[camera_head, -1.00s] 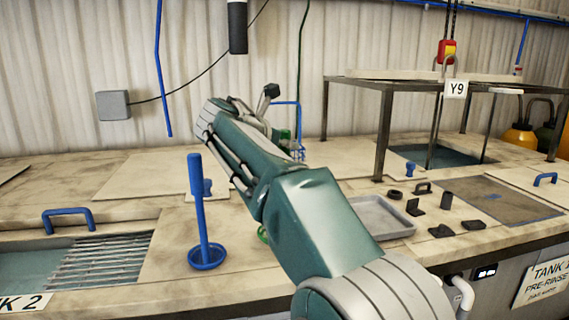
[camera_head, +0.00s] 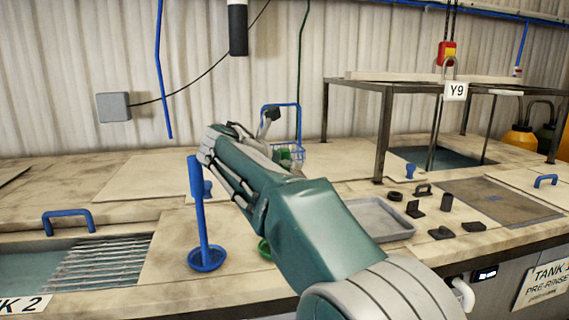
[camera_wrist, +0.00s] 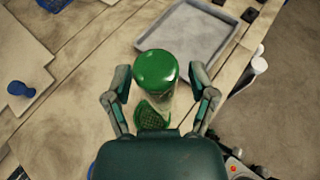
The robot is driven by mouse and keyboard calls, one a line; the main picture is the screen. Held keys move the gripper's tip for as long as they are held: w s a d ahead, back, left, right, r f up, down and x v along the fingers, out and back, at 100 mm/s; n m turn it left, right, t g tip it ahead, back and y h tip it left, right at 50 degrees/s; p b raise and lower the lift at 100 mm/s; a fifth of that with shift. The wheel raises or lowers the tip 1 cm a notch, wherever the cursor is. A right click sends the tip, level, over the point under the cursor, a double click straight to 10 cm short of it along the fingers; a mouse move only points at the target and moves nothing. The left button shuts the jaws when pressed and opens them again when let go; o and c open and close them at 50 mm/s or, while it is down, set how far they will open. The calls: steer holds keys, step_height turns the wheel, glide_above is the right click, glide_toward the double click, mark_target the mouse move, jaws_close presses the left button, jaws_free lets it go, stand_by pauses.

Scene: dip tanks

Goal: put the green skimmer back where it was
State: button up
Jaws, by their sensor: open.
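The green skimmer shows in the wrist view, seen from above: its round green handle top (camera_wrist: 155,68) and below it the perforated green dish (camera_wrist: 151,116). In the head view a part of the green dish (camera_head: 265,249) shows beside my arm, and a green part (camera_head: 292,151) shows behind the arm. My gripper (camera_wrist: 160,85) is open, with one finger on each side of the handle and a gap on both sides. In the head view my arm hides most of the gripper and the skimmer's shaft.
A blue ladle-like tool (camera_head: 203,225) stands upright to the left. A grey tray (camera_head: 372,220) lies to the right, with several small dark parts beyond it. A blue wire basket (camera_head: 318,151) stands behind. Tank 2's opening with a grate (camera_head: 98,262) is at the left.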

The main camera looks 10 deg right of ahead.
steer(key=v, duration=1.2)
steer(key=s+d+f+m+g+y, duration=0.1)
steer(key=s+d+f+m+y, duration=0.2)
steer(key=s+d+f+m, duration=0.3)
steer(key=s+d+f+m+g+y, duration=0.2)
steer(key=s+d+f+m+y, duration=0.15)
steer(key=s+f+m, duration=0.4)
steer(key=s+f+m+y, duration=0.3)
steer(key=s+f+m, duration=0.9)
steer(key=s, duration=0.3)
steer(key=shift+s+a+f+y, duration=0.2)
steer(key=shift+a+f+y, duration=0.15)
steer(key=shift+a, duration=0.1)
